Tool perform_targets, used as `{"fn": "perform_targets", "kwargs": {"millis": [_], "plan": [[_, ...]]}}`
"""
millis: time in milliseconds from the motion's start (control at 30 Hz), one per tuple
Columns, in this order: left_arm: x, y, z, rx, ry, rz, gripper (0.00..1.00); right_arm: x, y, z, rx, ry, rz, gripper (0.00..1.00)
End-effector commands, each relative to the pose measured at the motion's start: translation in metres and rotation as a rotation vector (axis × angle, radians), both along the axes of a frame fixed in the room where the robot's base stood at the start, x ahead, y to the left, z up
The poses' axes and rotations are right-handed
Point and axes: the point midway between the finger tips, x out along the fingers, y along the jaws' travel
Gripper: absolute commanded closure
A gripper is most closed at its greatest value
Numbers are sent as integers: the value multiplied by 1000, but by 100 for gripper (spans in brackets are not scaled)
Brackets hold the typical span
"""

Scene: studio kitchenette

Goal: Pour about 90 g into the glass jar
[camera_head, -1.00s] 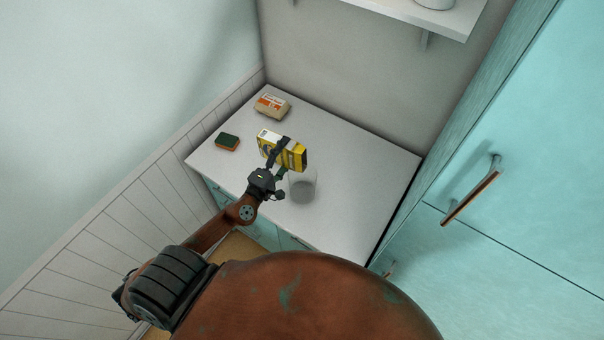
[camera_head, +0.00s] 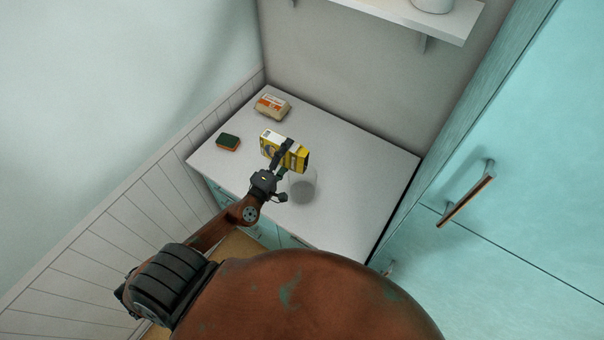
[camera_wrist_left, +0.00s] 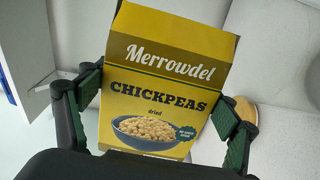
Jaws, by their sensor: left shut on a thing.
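My left gripper (camera_head: 280,158) is shut on a yellow chickpeas box (camera_head: 297,158) and holds it tilted on its side over the counter. In the left wrist view the box (camera_wrist_left: 165,75) shows its printed front between the two finger pads (camera_wrist_left: 160,120). The clear glass jar (camera_head: 303,188) stands on the counter just below and in front of the box, partly overlapped by it. The jar's inside looks greyish; I cannot tell whether it holds any chickpeas. No falling chickpeas can be made out. My right gripper is not in view.
The counter (camera_head: 365,175) is clear to the right. A shelf (camera_head: 405,15) hangs above and a turquoise cabinet stands at right.

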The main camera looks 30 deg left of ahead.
Motion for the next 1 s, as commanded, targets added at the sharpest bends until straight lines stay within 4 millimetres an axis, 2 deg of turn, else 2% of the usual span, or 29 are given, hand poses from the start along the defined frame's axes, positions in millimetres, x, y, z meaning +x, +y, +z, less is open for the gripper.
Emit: {"fn": "perform_targets", "kwargs": {"millis": [1000], "plan": [[0, -6, 1, 102, -2, 1, 49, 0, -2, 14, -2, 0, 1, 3]]}}
